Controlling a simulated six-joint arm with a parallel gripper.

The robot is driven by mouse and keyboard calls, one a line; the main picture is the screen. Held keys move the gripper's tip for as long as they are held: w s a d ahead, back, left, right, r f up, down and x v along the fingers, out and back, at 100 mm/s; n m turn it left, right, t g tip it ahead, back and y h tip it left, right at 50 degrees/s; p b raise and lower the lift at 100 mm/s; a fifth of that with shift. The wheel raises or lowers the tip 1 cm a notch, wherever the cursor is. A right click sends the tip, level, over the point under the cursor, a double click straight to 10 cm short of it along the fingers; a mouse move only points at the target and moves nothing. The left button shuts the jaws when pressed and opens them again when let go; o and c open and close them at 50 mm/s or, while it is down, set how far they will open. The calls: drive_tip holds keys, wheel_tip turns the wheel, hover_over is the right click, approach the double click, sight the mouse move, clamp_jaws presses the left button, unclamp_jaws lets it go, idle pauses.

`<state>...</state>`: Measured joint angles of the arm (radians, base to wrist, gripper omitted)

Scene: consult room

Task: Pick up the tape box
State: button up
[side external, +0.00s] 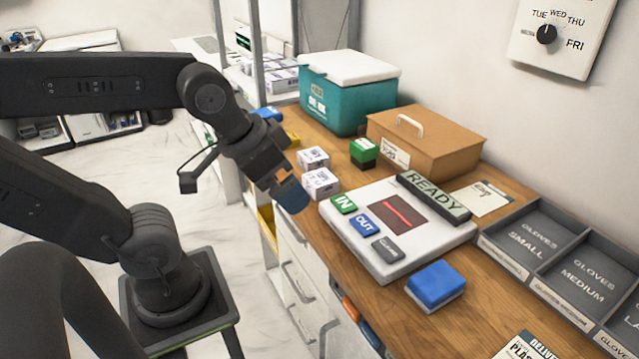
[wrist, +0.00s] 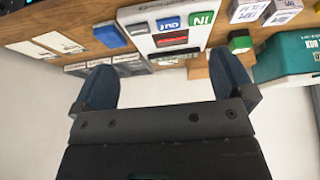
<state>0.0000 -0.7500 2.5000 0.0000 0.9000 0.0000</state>
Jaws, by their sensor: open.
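Two small white printed boxes stand on the wooden counter, one (side external: 314,158) behind the other (side external: 321,182); their print is too small to tell which is the tape box. In the wrist view two white boxes (wrist: 248,11) (wrist: 279,12) show at the top right, with upside-down lettering. My gripper (side external: 291,194) is at the counter's front edge, just left of the nearer box in the side view, apart from the boxes as far as I can see. Its blue fingers (wrist: 165,82) are spread wide with nothing between them.
A white panel (side external: 370,247) with IN and OUT keys lies right of the boxes. A green block (side external: 363,152), teal cooler (side external: 345,95) and tan box (side external: 430,140) stand behind. A blue sponge-like block (side external: 436,284) and glove trays (side external: 535,240) are farther right.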

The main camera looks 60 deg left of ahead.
idle(0.3)
drive_tip(key=n+g+y, duration=0.5)
drive_tip(key=n+g, duration=0.1)
drive_tip(key=n, duration=1.2)
hover_over(322, 178)
drive_tip(key=d, duration=0.5)
wheel_tip(322, 178, down, 7)
drive_tip(key=x, duration=0.8)
drive_tip(key=shift+w+a, duration=0.1)
drive_tip(key=shift+w, duration=0.25)
drive_tip(key=shift+x, duration=2.65)
drive_tip(key=shift+s+f, duration=0.1)
drive_tip(key=shift+s, duration=0.1)
drive_tip(key=shift+c, duration=0.4)
drive_tip(key=c, duration=0.8)
drive_tip(key=shift+c, duration=0.3)
